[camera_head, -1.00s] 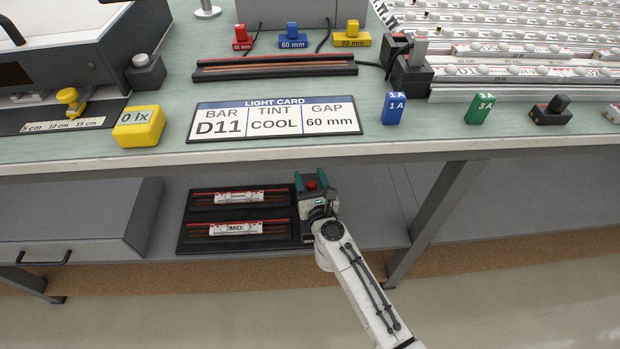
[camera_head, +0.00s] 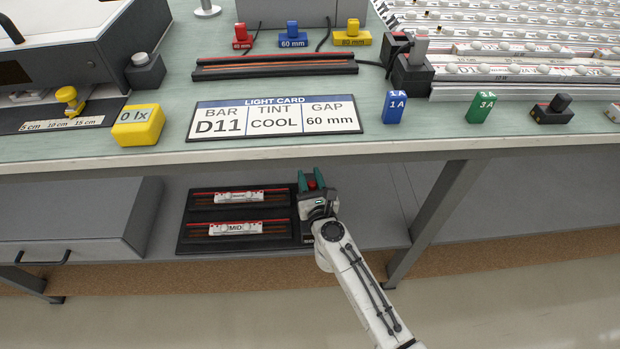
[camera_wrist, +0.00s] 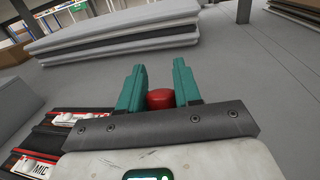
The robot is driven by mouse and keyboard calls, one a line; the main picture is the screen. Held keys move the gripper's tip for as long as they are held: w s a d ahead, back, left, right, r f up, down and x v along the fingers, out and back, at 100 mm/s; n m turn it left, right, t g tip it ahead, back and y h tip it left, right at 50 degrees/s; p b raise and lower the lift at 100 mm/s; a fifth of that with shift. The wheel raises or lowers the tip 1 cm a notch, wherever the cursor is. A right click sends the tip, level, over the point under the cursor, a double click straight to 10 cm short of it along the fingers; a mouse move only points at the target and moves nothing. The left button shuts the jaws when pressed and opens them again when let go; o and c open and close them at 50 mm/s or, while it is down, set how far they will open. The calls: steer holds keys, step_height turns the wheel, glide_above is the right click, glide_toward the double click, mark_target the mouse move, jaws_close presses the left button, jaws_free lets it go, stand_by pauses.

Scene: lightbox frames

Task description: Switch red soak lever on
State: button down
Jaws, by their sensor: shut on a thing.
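The red soak lever (camera_wrist: 160,99) shows its red knob between the two green fingers of my gripper (camera_wrist: 160,85) in the wrist view. In the head view the red knob (camera_head: 312,184) sits at the right end of the dark rack on the lower shelf, with my gripper (camera_head: 312,180) around it. My gripper is shut on the knob. The lever's base and shaft are mostly hidden by the gripper and wrist.
The table top (camera_head: 300,158) overhangs the shelf, and a table leg (camera_head: 440,208) stands to the right. A grey drawer box (camera_head: 70,215) is at left. Bare shelf (camera_head: 375,230) lies right of my arm.

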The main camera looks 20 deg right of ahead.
mark_target(311, 189)
steer(key=shift+s+f+b, duration=0.2)
steer(key=shift+f+b, duration=0.1)
steer(key=shift+b, duration=0.85)
steer(key=t+b, duration=0.1)
steer(key=b, duration=0.3)
steer(key=s+t+b, duration=0.1)
steer(key=b, duration=0.3)
steer(key=s+r+t+b, duration=0.1)
steer(key=b, duration=0.3)
steer(key=shift+a+n+t, duration=0.3)
steer(key=shift+s+a+r+b, duration=0.1)
steer(key=shift+s+r+b, duration=0.2)
steer(key=shift+b, duration=0.85)
steer(key=shift+r, duration=0.1)
steer(key=c, duration=0.9)
jaws_free()
steer(key=shift+o, duration=0.2)
steer(key=b+v, duration=0.1)
steer(key=v, duration=0.9)
steer(key=shift+s+f, duration=0.25)
steer(key=shift+f, duration=0.1)
